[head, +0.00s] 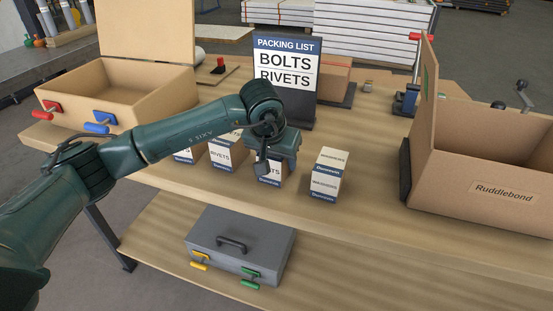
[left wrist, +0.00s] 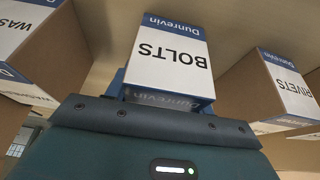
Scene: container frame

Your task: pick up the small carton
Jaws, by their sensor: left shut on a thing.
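Several small white-and-blue cartons stand in a row on the wooden bench (head: 385,212). My left gripper (head: 272,158) has come down over the carton printed BOLTS (head: 268,179) and is shut on it. In the left wrist view this bolts carton (left wrist: 168,62) fills the middle, its print upside down. The gripper hides much of it in the head view, and I cannot tell whether it touches the bench. The rivets carton (head: 222,153) is to its left, with another carton (head: 186,155) beyond. The washers carton (head: 328,176) is to its right. My right gripper is out of view.
A sign (head: 286,72) reading "PACKING LIST: BOLTS, RIVETS" stands behind the row. An open cardboard box (head: 490,180) marked Ruddlebond is at right, an open wooden box (head: 125,90) at left. A grey toolbox (head: 238,243) is on the lower shelf. Bench between washers and cardboard box is clear.

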